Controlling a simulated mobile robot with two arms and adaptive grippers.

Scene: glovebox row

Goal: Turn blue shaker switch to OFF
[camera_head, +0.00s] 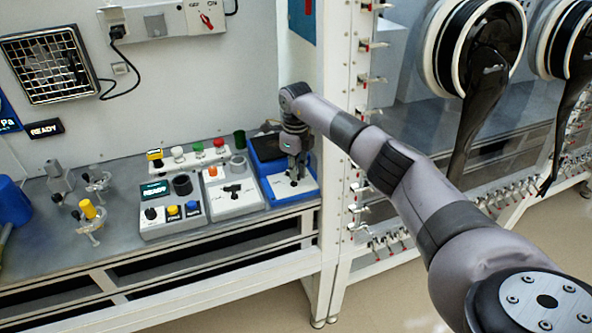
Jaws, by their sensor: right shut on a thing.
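The blue shaker (256,157) stands on the bench, at the right end of a row of small devices. It has a blue body, a dark top and a light front panel (278,189). My right arm reaches in from the right, and my right gripper (293,176) points down at this front panel. It is shut on the small black switch there. The fingers mostly hide the switch, so its ON or OFF position cannot be read. My left gripper is not in view.
Left of the shaker stand a grey device with a black handle (232,190) and a grey READY unit (160,215) with knobs. A rack of coloured caps (197,155) is behind. Metal stands (88,212) and a blue container (12,202) are farther left. A white frame post (340,180) is close on the right.

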